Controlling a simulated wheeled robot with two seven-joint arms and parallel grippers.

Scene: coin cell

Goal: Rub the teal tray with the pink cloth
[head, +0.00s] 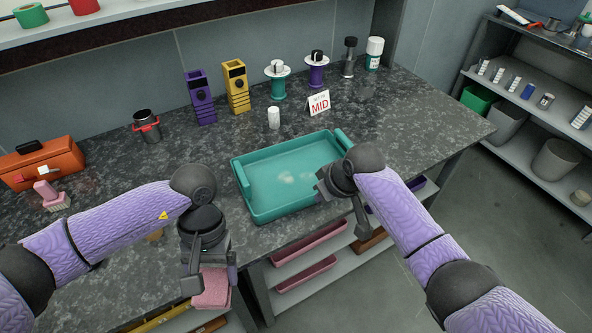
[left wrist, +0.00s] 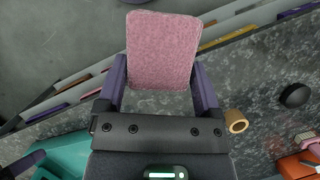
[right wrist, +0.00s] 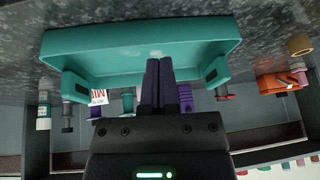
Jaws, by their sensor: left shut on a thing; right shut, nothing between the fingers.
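The teal tray (head: 243,186) sits on the dark stone counter near its front edge, with pale smudges (head: 287,178) on its floor. It also shows in the right wrist view (right wrist: 110,55). My left gripper (head: 210,280) is shut on the pink cloth (head: 213,293), held left of the tray by the counter's front edge; the cloth fills the space between the fingers in the left wrist view (left wrist: 163,50). My right gripper (head: 362,228) is shut and empty at the tray's right end. Its fingers overlap the tray in the right wrist view; contact is unclear.
Behind the tray stand a white cylinder (head: 273,118), a MID sign (head: 319,103), yellow (head: 237,88) and purple (head: 200,98) holders and spools. An orange toolbox (head: 42,163) and pink brush (head: 50,196) lie left. Shelves with pink trays (head: 305,273) are below the counter.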

